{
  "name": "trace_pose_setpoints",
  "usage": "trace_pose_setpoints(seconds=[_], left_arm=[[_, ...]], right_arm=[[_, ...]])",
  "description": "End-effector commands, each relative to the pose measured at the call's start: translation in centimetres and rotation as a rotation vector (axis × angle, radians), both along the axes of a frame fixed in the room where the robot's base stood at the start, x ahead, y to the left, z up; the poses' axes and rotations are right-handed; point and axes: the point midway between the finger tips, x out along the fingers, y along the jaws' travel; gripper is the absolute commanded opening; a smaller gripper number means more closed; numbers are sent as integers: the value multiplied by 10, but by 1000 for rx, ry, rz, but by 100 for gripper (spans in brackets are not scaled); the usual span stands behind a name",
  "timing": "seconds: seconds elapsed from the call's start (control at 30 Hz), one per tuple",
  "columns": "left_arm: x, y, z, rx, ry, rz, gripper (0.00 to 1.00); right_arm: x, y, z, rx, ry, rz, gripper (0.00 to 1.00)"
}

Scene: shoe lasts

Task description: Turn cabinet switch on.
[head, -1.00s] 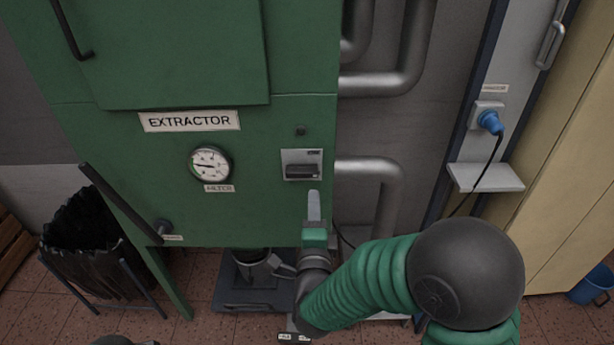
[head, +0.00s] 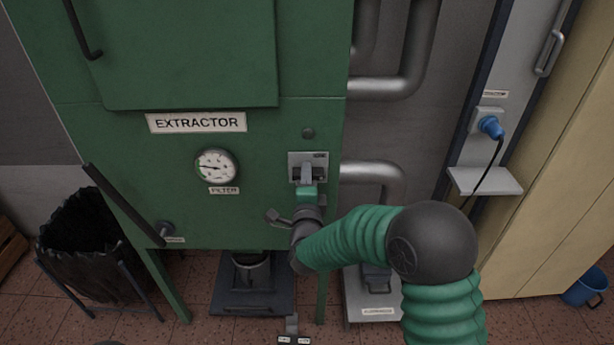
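The cabinet switch (head: 296,172) is a dark handle on a pale plate at the right side of the green extractor cabinet (head: 130,125). My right gripper (head: 307,172) is at the switch, its fingertips over the plate and hiding part of the handle. I cannot tell whether it touches the handle or whether its fingers are apart. A small dark round lamp or button (head: 308,133) sits above the plate.
A gauge (head: 215,167) and a lever (head: 121,204) are left of the switch. Grey pipes (head: 385,85) run at the right. A blue plug (head: 490,126) sits in a wall socket above a small shelf (head: 484,180). A black bag (head: 88,240) stands at the left.

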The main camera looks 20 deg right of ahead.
Motion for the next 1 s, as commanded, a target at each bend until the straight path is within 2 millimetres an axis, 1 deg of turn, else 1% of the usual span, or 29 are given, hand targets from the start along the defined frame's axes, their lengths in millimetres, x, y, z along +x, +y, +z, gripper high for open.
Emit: trace_pose_setpoints(seconds=[0.03,0.13,0.17,0.67,0.87,1.0], left_arm=[[0,0,0,0,0,0,0],[0,0,0,0,0,0,0],[0,0,0,0,0,0,0],[0,0,-1,0,0,0,0],[0,0,-2,0,0,0,0],[0,0,-4,0,0,0,0]], right_arm=[[0,-1,0,0,1,-1,15],[0,-2,-1,1,1,0,2],[0,-2,-1,1,1,0,0],[-1,-9,-2,-9,7,-11,0],[-1,-11,-3,-74,25,-14,0],[-1,-11,-3,-158,51,-13,0]])
